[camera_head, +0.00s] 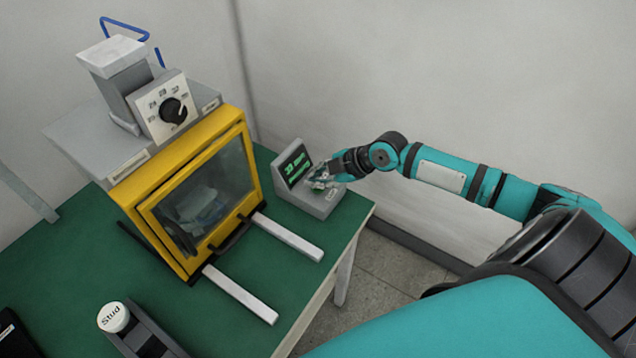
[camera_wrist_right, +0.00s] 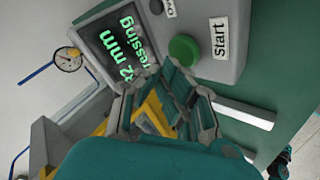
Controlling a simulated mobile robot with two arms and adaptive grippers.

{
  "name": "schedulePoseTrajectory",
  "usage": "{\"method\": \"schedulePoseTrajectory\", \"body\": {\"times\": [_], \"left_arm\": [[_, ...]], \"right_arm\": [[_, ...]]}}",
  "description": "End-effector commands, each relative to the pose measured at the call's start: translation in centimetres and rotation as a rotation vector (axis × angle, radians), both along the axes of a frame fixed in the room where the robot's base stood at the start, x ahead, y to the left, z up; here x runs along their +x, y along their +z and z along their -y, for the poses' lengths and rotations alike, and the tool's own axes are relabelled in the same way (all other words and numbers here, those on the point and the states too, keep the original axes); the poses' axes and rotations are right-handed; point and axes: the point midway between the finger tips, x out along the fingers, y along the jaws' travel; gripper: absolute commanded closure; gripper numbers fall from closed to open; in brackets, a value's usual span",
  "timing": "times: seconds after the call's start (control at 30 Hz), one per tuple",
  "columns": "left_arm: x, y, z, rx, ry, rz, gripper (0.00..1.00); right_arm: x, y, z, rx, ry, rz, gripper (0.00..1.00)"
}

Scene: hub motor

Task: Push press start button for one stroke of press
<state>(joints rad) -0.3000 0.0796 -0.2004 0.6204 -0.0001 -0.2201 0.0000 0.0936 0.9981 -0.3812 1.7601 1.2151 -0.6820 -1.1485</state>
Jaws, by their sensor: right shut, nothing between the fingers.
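The grey control box (camera_head: 322,208) stands at the right rear corner of the green table. Its dark screen (camera_head: 295,164) shows green text, which in the right wrist view (camera_wrist_right: 118,45) partly reads "mm" and "ressing". In the wrist view the round green button (camera_wrist_right: 184,49) sits beside the "Start" label (camera_wrist_right: 220,38). My right gripper (camera_head: 320,181) is shut and empty at the front of the box, its fingers (camera_wrist_right: 172,80) close to the green button. I cannot tell whether they touch it. The yellow-framed press (camera_head: 127,198) stands to the left, its window door down.
Two pale rails (camera_head: 290,236) stick out in front of the press. A white-lidded piece marked "Stud" (camera_head: 113,317) stands in a dark holder at the front left of the green table (camera_head: 85,265). A grey wall is behind the box.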

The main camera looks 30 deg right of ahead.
Motion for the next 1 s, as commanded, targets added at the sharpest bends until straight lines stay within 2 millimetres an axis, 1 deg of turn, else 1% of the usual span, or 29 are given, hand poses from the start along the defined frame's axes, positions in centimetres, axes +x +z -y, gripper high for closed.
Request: {"method": "schedulePoseTrajectory", "body": {"times": [0.03,0.33,0.43,0.9,1.0], "left_arm": [[0.0,0.3,0.0,0.000,0.000,0.000,1.00],[0.0,0.2,0.0,0.000,0.000,0.000,1.00],[0.0,0.5,0.0,0.000,0.000,0.000,1.00],[0.0,4.0,0.0,0.000,0.000,0.000,1.00],[0.0,4.2,0.0,0.000,0.001,0.000,1.00]], "right_arm": [[0.0,0.3,0.0,0.000,0.000,0.000,1.00],[0.0,0.3,0.0,0.001,0.001,0.000,1.00],[0.0,0.6,0.0,0.001,0.001,0.000,1.00],[0.0,5.1,-0.1,0.001,0.001,0.000,1.00],[0.0,5.4,0.0,0.001,0.001,-0.001,1.00]]}}
